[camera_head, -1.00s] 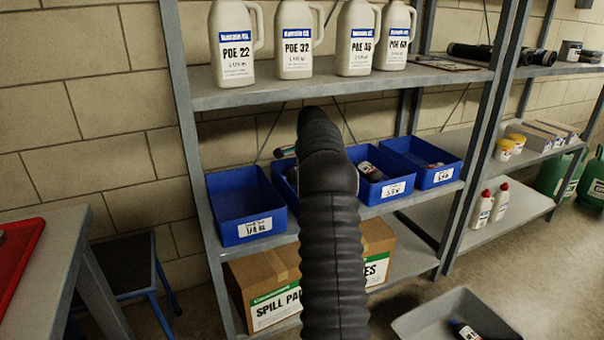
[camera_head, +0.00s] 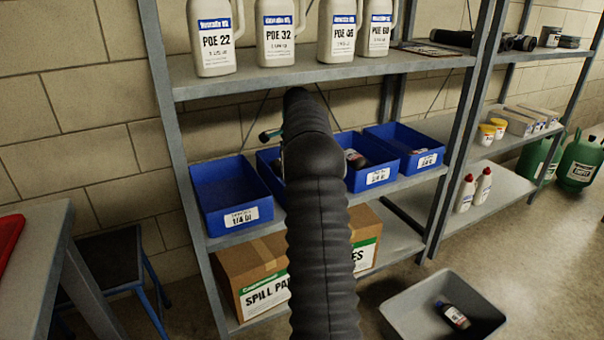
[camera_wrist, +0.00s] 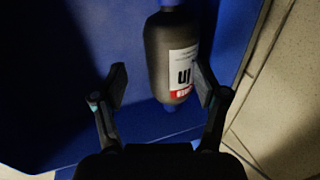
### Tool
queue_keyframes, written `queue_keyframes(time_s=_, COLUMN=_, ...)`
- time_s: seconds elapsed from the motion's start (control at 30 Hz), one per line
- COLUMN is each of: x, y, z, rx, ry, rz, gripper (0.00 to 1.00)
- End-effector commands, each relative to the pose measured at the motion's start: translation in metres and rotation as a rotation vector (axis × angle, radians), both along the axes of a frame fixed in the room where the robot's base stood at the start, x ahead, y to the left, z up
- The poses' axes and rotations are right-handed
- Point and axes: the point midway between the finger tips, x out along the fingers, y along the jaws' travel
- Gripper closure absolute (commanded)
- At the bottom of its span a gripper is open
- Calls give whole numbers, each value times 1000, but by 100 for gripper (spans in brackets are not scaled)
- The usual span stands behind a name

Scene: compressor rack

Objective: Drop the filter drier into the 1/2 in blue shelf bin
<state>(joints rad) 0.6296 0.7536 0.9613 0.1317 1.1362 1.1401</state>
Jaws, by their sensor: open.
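A filter drier (camera_wrist: 172,60), dark grey with blue ends and a white-and-red label, shows in the wrist view against the inside of a blue bin (camera_wrist: 90,40). My gripper (camera_wrist: 161,84) is open, with one finger on each side of the drier's lower part. The drier lies nearer the right finger; I cannot tell whether they touch. In the head view my arm hides the gripper and most of the second blue bin (camera_head: 268,170). That bin's label is hidden. The third bin (camera_head: 376,180) holds a dark drier (camera_head: 355,158); its label is too small to read surely.
The leftmost blue bin (camera_head: 232,200), labelled 1/4 in, looks empty. The fourth bin (camera_head: 425,160) stands at the right. White oil jugs (camera_head: 275,45) stand on the shelf above. A grey tote (camera_head: 405,320) on the floor holds another drier (camera_head: 454,316). Spill boxes (camera_head: 240,270) sit below.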

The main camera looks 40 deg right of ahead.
Motion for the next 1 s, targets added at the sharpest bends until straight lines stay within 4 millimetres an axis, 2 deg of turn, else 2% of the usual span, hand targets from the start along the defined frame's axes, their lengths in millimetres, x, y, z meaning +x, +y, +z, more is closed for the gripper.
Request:
queue_keyframes(time_s=0.6, x=-88, y=22, z=-2, rx=0, ry=0, rz=0, gripper=27)
queue_keyframes(time_s=0.8, x=-105, y=25, z=-2, rx=1, ry=1, rz=-1, gripper=27)
queue_keyframes(time_s=1.0, x=-109, y=26, z=-1, rx=0, ry=0, rz=0, gripper=27)
